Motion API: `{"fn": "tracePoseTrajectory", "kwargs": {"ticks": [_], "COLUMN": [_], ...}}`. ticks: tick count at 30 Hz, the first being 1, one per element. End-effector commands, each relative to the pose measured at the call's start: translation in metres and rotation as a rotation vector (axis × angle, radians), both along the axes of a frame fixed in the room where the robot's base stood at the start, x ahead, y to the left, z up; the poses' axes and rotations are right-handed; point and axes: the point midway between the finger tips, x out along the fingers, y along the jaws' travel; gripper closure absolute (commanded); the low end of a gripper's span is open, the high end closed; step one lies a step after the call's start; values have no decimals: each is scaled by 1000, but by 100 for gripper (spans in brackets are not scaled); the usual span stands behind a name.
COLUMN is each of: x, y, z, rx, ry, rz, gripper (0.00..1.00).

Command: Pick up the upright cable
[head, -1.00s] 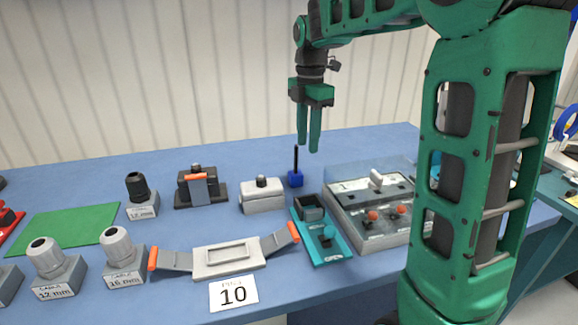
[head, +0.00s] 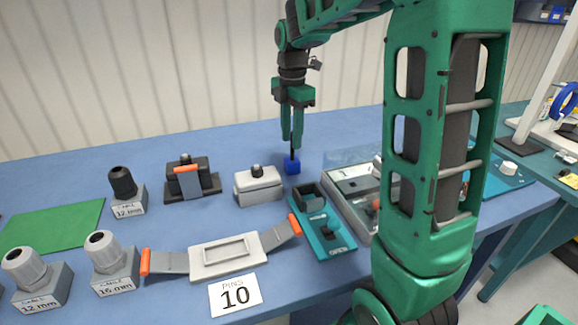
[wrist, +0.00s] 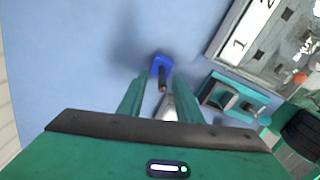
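The upright cable (head: 292,155) is a thin black rod standing in a small blue block (head: 293,167) on the blue table. In the wrist view the cable (wrist: 162,82) points up from its blue block (wrist: 158,62) toward my camera. My gripper (head: 292,142) points straight down with its green fingers around or just in front of the cable's upper part. In the wrist view my gripper (wrist: 160,85) has its fingers apart, with the cable's tip showing between them. I cannot tell whether either finger touches it.
A grey connector box (head: 258,187) stands close left of the blue block. A teal fixture (head: 322,232) and a grey test box (head: 352,185) stand to the right. Several cable glands and a green mat (head: 50,228) are further left. The table behind the block is clear.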

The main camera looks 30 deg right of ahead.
Motion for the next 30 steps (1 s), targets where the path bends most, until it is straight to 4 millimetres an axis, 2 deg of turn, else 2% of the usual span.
{"fn": "tracePoseTrajectory", "kwargs": {"ticks": [3, 9, 18, 22, 30], "x": [-2, -2, -2, -2, -2], "y": [-1, -1, -1, -1, -1], "z": [-19, -41, -44, -44, -44], "rx": [1, 1, 0, 0, 0], "ry": [5, 3, 1, 2, 1], "rz": [-2, -1, -1, -1, 0], "gripper": [68, 68, 68, 99, 100]}}
